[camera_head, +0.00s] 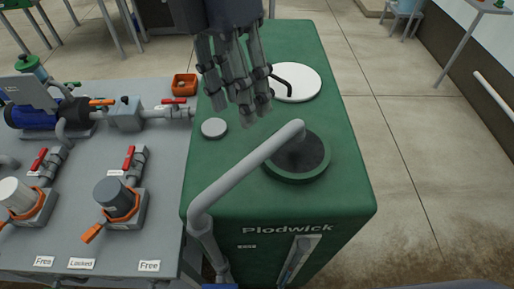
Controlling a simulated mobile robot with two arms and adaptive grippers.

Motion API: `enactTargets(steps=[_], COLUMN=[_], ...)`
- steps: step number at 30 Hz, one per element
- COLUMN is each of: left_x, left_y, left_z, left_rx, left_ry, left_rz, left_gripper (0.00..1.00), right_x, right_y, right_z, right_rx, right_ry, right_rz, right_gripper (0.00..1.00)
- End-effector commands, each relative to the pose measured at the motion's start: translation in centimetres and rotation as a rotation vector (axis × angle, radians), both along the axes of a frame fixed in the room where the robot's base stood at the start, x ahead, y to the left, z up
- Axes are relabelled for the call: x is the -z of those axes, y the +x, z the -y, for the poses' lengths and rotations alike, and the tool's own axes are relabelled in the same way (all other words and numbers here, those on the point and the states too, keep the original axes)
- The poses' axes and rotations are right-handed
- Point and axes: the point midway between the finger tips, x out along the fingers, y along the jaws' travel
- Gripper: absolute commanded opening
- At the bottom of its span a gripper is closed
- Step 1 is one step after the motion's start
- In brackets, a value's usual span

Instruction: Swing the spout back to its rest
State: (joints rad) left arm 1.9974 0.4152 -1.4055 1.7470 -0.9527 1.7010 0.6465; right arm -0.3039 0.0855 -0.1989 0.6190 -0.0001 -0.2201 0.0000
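The spout (243,172) is a grey bent pipe. It rises from a post at the front left corner of the green tank (335,205). Its arm runs up and right across the tank top, and its end is over the round dark opening (305,160) with a green rim. My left gripper (241,110) is above the tank top, behind the spout's end and apart from it in the picture. Its fingers are extended and spread, with nothing seen between them. My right gripper does not show. No separate rest for the spout can be made out.
A white round lid (305,83) with a black handle lies behind the opening. A small grey cap (214,128) sits left of it. The grey bench (70,235) at left carries a blue pump (35,115), red-handled valves and an orange tray (184,84).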

Motion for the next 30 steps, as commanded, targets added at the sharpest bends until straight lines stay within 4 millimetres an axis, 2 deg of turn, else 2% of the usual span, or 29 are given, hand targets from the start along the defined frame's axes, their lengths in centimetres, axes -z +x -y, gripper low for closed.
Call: enactTargets(steps=[2,8,15,21,30], left_x=[0.5,2.3,6.7,9.6,10.9], left_y=[0.0,-0.3,-1.0,-1.4,-1.6], left_z=[0.0,0.2,0.9,1.3,1.5], left_rx=[0.000,0.002,0.002,0.001,0.002], left_ry=[0.000,0.003,0.002,0.001,0.000], left_rz=[0.000,-0.003,-0.003,-0.002,0.000], left_gripper=[0.40,0.40,0.40,0.40,0.40], right_x=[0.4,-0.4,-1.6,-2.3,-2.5], right_y=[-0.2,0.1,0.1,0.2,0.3], right_z=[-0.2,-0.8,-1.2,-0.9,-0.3], right_rx=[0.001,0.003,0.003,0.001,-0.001], right_ry=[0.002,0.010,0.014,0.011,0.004], right_rz=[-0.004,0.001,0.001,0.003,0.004], right_gripper=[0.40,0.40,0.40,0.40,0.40])
